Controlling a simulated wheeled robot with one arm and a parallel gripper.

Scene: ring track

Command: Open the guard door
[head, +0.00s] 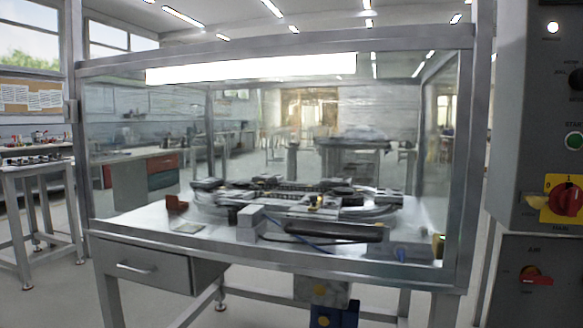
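The guard door (150,130) is a large clear panel across the front of a metal-framed enclosure. It appears closed, with its frame lined up with the posts. A hinge-like fitting (71,111) sits on the left post. A dark horizontal bar (330,232) shows low in the panel, right of centre; I cannot tell whether it is the door's handle or a part behind the panel. Behind the panel, the ring track (300,195) with its carriers stands on a pale table top. My gripper is not in view.
A grey control cabinet (535,120) with a red and yellow rotary switch (565,199) stands close on the right. A drawer (145,265) is under the enclosure's left side. A small bench (35,170) stands at the far left, with open floor between.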

